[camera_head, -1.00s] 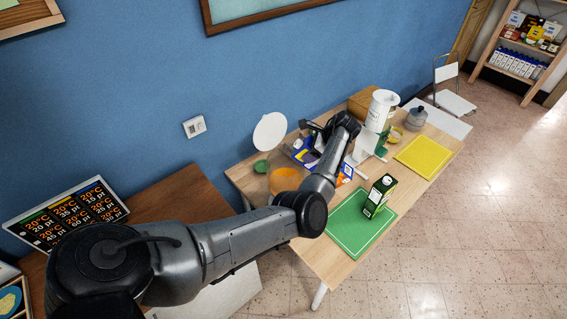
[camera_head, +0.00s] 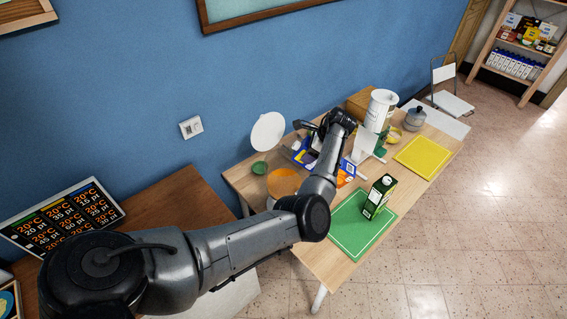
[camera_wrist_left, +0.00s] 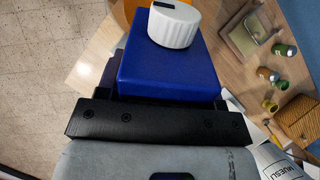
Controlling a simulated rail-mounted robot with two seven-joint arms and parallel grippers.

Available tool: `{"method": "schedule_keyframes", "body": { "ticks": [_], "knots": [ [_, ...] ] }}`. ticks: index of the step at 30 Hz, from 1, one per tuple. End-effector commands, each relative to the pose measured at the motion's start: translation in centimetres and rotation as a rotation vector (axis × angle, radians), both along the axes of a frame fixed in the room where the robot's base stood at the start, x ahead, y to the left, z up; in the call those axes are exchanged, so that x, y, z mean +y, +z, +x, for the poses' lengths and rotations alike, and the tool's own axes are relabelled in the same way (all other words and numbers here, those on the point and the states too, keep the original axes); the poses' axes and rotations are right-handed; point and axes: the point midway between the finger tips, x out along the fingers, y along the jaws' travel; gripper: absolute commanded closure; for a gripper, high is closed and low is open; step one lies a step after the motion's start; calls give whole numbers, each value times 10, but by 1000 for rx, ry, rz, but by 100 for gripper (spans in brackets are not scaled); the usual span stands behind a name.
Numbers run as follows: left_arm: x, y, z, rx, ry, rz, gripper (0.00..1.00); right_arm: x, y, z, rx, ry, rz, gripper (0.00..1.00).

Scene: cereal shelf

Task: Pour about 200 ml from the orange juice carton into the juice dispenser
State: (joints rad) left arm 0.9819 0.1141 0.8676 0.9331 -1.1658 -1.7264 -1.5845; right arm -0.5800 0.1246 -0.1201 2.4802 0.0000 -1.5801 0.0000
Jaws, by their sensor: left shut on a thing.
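My left gripper (camera_wrist_left: 160,100) is shut on a blue carton (camera_wrist_left: 165,68) with a white screw cap (camera_wrist_left: 174,24). No label on it is readable in the left wrist view. In the head view, blue and orange parts of the carton (camera_head: 347,169) show beside my forearm, which hides the fingers. Its exact tilt is hard to tell. An orange round vessel (camera_head: 284,181), perhaps the juice dispenser, stands left of my forearm, apart from the carton; a white disc (camera_head: 268,131) is behind it. My right gripper is out of view.
A green carton (camera_head: 379,196) stands on a green mat (camera_head: 354,237) at the near side. A white cylinder (camera_head: 381,109), a yellow mat (camera_head: 422,157) and a grey lidded pot (camera_head: 415,119) are to the right. A small green bowl (camera_head: 259,168) is near the wall.

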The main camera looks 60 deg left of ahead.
Motion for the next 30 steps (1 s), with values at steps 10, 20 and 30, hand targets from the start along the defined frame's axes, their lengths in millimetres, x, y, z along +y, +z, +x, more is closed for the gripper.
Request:
{"method": "schedule_keyframes", "body": {
  "ticks": [10, 20, 30],
  "knots": [
    [-1, -1, 2, -30, -4, -25, 100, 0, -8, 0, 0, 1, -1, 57],
    [-4, -3, 5, -57, -7, -51, 100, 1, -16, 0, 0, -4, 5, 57],
    [-5, -5, 6, -84, -9, -77, 100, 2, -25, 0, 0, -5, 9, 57]
  ]
}}
